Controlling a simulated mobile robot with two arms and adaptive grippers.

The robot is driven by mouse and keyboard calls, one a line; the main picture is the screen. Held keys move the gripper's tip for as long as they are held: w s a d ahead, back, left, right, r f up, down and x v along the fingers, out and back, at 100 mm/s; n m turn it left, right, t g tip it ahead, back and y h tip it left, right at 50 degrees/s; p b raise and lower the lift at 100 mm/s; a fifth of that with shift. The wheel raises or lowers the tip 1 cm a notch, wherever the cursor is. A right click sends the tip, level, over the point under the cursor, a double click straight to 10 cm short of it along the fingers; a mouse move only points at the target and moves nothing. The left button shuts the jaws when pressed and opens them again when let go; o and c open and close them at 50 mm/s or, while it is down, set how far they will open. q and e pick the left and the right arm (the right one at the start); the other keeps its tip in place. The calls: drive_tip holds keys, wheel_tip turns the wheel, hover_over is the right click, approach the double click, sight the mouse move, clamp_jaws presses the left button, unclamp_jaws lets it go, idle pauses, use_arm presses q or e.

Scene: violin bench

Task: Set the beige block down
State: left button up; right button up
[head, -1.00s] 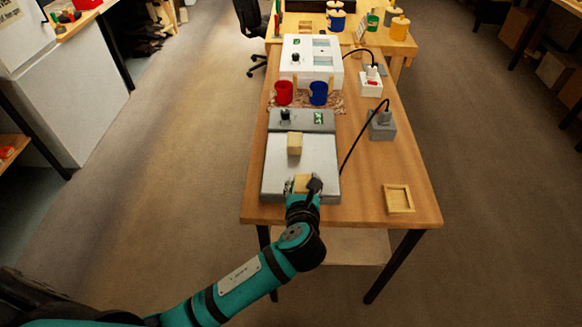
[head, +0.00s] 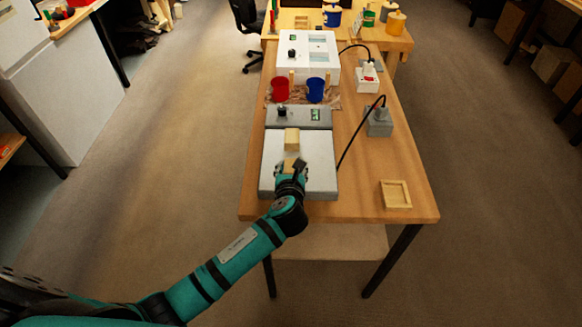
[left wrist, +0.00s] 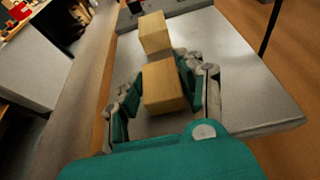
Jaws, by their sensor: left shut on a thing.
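My left gripper (head: 291,170) is shut on a beige block (head: 290,163), over the near half of the pale grey plate of a bench device (head: 318,170). In the left wrist view the held beige block (left wrist: 164,88) sits between the two fingers (left wrist: 160,92). A second beige block (head: 291,137) stands on the plate just beyond it; it also shows in the left wrist view (left wrist: 154,32). Whether the held block touches the plate or the second block, I cannot tell. My right gripper is not in view.
Behind the plate are a grey control strip (head: 300,117), a red cup (head: 280,88) and a blue cup (head: 315,89). A black cable runs along the plate's right side to a grey box (head: 379,124). A shallow wooden tray (head: 396,194) lies at right, with bare table around it.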

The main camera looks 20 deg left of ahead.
use_arm(q)
drive_tip(key=shift+f, duration=0.1)
drive_tip(key=o, duration=1)
drive_tip(key=v, duration=1.2)
